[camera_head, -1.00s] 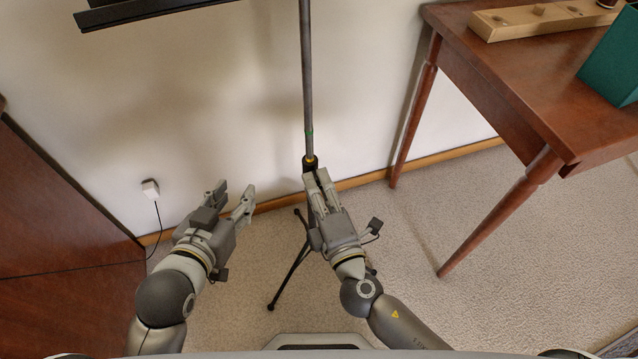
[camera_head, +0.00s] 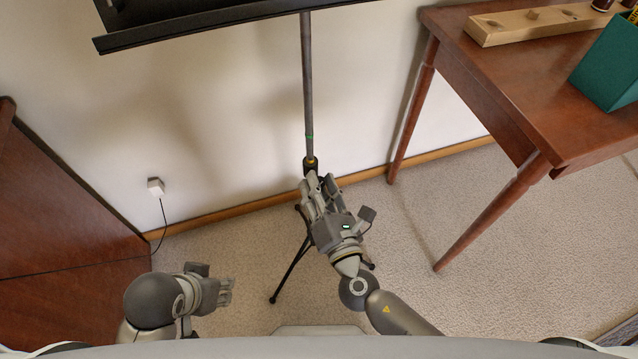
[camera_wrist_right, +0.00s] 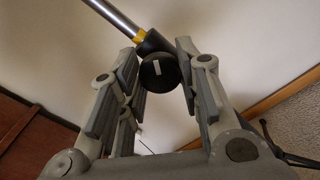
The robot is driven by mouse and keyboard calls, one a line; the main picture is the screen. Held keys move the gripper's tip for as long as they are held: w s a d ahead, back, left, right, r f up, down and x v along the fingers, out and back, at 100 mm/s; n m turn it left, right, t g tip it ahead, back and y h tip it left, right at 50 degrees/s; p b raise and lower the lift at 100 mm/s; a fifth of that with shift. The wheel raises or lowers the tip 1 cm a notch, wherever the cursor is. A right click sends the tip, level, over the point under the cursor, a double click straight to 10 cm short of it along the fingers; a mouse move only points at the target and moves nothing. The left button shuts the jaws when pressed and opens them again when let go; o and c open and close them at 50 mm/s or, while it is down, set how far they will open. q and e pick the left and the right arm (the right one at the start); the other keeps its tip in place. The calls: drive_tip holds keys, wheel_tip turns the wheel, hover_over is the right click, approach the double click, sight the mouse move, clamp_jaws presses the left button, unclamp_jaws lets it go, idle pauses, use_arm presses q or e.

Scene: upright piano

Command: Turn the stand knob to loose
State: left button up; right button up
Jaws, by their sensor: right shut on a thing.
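The black music stand has a grey upright pole (camera_head: 307,85) with a green ring and a dark collar (camera_head: 310,165) with a yellow band. In the right wrist view, the round black stand knob (camera_wrist_right: 158,72) with a short white mark, nearly upright, sits below the collar. My right gripper (camera_head: 318,180) is at the collar; in the right wrist view its fingers (camera_wrist_right: 157,52) stand either side of the knob, shut on it. In the head view the gripper hides the knob. My left gripper (camera_head: 226,291) is low at left, away from the stand, seen side-on; its finger gap is unclear.
The stand's black desk (camera_head: 210,25) is above, and its tripod legs (camera_head: 288,270) spread on the carpet. A wooden table (camera_head: 530,95) at right holds a wooden block (camera_head: 540,22) and a green box (camera_head: 608,65). Brown furniture (camera_head: 60,220) is at left. A wall socket (camera_head: 156,186) has a cord.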

drive_tip(key=shift+f+n, duration=0.1)
drive_tip(key=shift+n, duration=0.5)
drive_tip(key=o, duration=1.1)
drive_tip(key=shift+c, duration=0.2)
drive_tip(key=v, duration=1.2)
